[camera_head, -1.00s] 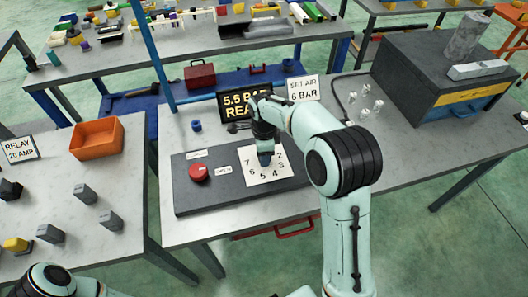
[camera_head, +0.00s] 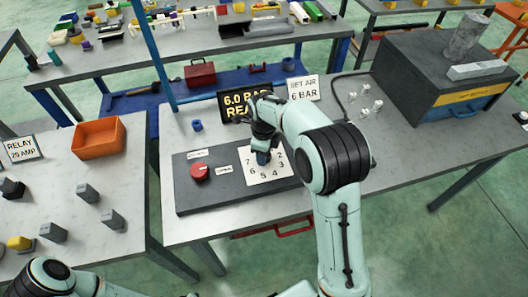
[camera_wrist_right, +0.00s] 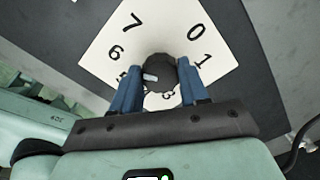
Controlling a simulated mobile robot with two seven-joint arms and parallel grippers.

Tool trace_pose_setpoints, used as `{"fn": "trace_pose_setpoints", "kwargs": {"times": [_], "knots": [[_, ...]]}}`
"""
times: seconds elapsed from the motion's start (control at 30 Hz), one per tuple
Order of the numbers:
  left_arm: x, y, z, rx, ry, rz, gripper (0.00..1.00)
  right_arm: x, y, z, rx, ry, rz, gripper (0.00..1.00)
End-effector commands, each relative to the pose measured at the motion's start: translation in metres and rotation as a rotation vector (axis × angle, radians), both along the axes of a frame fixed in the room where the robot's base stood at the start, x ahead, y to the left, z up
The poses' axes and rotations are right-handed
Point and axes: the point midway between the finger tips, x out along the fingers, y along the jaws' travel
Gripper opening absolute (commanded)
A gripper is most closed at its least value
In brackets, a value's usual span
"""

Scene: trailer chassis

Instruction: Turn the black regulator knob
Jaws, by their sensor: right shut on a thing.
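The black regulator knob (camera_wrist_right: 160,72) is round and sits at the middle of a white dial card. In the right wrist view its white pointer mark points left, towards the side with the 5 and 6. My right gripper (camera_wrist_right: 158,88) is shut on the knob, with one blue finger on each side. In the head view my right gripper (camera_head: 262,157) stands over the dial card (camera_head: 283,172) and hides most of the knob. The display (camera_head: 238,106) reads 6.0 BAR, its lower line partly covered. The sign (camera_head: 302,89) says SET AIR 6 BAR. My left gripper is out of view.
A red knob (camera_head: 199,172) sits on the dark panel (camera_head: 215,200) left of the card, with two small labels. A blue cup-like piece (camera_head: 197,126) stands behind it. An orange bin (camera_head: 98,138) is on the left table. Clear fittings (camera_head: 366,107) lie right of the sign.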

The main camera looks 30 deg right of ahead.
Motion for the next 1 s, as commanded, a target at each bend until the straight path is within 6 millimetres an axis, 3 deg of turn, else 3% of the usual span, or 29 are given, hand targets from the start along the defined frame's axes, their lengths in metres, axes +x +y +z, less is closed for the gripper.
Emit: {"fn": "trace_pose_setpoints", "kwargs": {"times": [0.23, 0.27, 0.3, 0.33, 0.7, 0.87, 1.0], "knots": [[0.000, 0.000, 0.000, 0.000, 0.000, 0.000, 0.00, 0.000, 0.000, -0.001, -0.001, 0.001, 0.001, 0.14], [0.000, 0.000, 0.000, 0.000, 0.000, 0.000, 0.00, 0.000, 0.000, -0.001, -0.001, 0.001, 0.001, 0.54], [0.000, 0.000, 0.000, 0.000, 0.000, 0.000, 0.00, 0.000, 0.000, -0.001, -0.001, 0.001, 0.001, 0.67], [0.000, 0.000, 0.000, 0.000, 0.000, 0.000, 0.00, 0.000, 0.000, -0.001, -0.001, 0.001, 0.002, 0.69], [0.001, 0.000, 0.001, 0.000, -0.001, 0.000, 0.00, 0.001, 0.000, 0.006, 0.000, -0.003, 0.002, 0.69], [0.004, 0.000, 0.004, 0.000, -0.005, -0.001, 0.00, 0.001, 0.001, 0.033, 0.002, -0.006, 0.001, 0.69], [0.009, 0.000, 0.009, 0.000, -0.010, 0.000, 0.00, 0.001, 0.002, 0.066, 0.001, -0.008, 0.003, 0.69]]}}
